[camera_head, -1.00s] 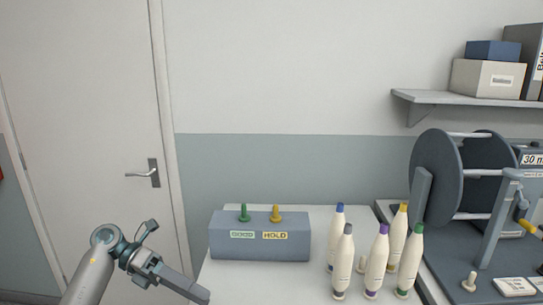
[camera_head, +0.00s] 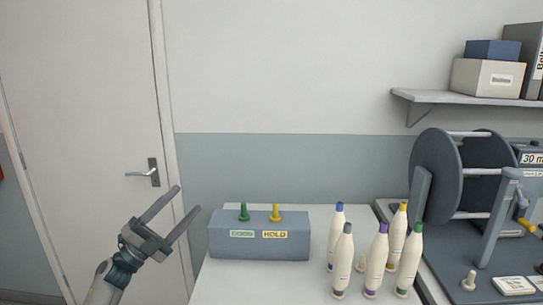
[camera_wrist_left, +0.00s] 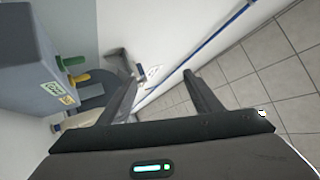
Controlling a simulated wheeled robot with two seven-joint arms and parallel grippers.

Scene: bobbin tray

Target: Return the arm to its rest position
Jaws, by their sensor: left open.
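My left gripper (camera_head: 179,208) is open and empty. It is raised in front of the door, to the left of the table and of the grey-blue block. Its two fingers point up and to the right in the head view. In the left wrist view the open fingers (camera_wrist_left: 160,85) have nothing between them, with the table edge and tiled floor beyond. The grey-blue block (camera_head: 225,247) has a green peg (camera_head: 243,212) above a GOOD label and a yellow peg (camera_head: 276,213) above a HOLD label. My right gripper is not in view.
A dark reel machine (camera_head: 435,180) is at the right. A shelf (camera_head: 440,98) with boxes is above. A door (camera_head: 85,130) is behind my left arm.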

